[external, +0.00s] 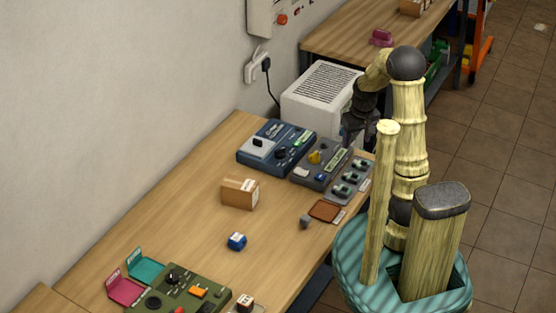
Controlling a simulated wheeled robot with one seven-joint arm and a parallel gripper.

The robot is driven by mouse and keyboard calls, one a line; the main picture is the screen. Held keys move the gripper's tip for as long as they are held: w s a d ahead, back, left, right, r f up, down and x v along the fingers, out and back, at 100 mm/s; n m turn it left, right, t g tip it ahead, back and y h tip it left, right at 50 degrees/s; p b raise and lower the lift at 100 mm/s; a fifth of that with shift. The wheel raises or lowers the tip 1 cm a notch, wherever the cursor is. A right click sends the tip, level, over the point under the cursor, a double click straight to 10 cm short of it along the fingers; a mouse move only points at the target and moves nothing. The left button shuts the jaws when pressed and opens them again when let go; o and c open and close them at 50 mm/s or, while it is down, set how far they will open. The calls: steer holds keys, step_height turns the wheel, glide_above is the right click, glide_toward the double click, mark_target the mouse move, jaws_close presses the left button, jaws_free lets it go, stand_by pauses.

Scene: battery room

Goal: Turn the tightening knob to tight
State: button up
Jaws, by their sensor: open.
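Several knobs show on panels on the wooden table, and their labels are too small to read, so I cannot tell which is the tightening knob. The blue panel (259,157) has a black knob (281,154). The grey panel (303,178) beside it has a yellow knob (314,157). The green panel (200,293) at the front has black knobs, one of them near its back corner (172,278). My gripper (350,137) is open, above and to the right of the grey panel, apart from it. Its fingers are dark and partly hidden by my arm.
A white vented box (321,92) stands behind the panels. A cardboard box (239,194), a blue block (237,241), a grey block (305,222) and a brown mat (325,210) are on the table. The table's middle is mostly clear.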

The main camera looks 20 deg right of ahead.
steer(key=w+a+n+g, duration=0.1)
steer(key=w+a+n, duration=0.15)
steer(key=w, duration=1.15)
steer(key=n+g+b, duration=0.1)
steer(key=n+b, duration=0.1)
steer(key=n, duration=0.3)
glide_above(315, 153)
step_height(315, 153, down, 3)
steer(key=shift+a, duration=0.15)
steer(key=shift+s+f, duration=0.1)
steer(key=shift+f, duration=0.05)
step_height(315, 153, down, 17)
steer(key=p, duration=0.3)
steer(key=shift+f, duration=0.1)
steer(key=c, duration=1)
